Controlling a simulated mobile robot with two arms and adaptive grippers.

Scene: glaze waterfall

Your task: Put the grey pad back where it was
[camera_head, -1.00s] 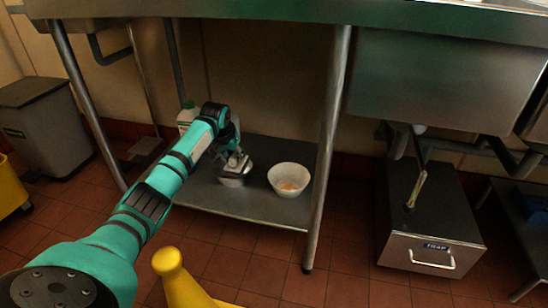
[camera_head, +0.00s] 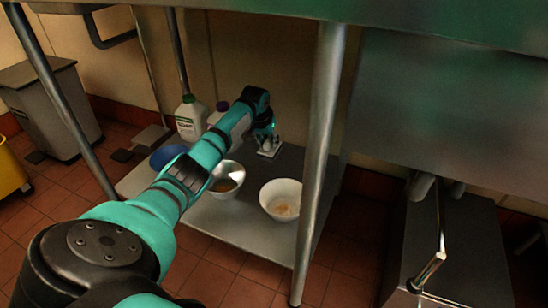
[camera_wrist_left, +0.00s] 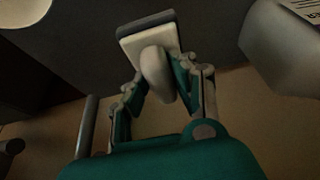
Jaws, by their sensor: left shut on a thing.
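The grey pad (camera_head: 270,153) is a flat block with a pale body, a dark grey layer and a rounded white handle. It also shows in the left wrist view (camera_wrist_left: 148,35). My left gripper (camera_head: 266,141) is shut on its handle, with one finger on each side in the left wrist view (camera_wrist_left: 158,85). The pad is at the back of the low metal shelf (camera_head: 225,222), behind the white bowl. I cannot tell whether it touches the shelf. My right gripper is not in view.
A metal bowl (camera_head: 226,180) and a white bowl (camera_head: 281,203) with some contents stand on the shelf. A blue dish (camera_head: 167,156), a white bottle (camera_head: 189,120) and a purple-capped bottle (camera_head: 218,113) are left of my gripper. A table leg (camera_head: 319,150) rises at the shelf's right.

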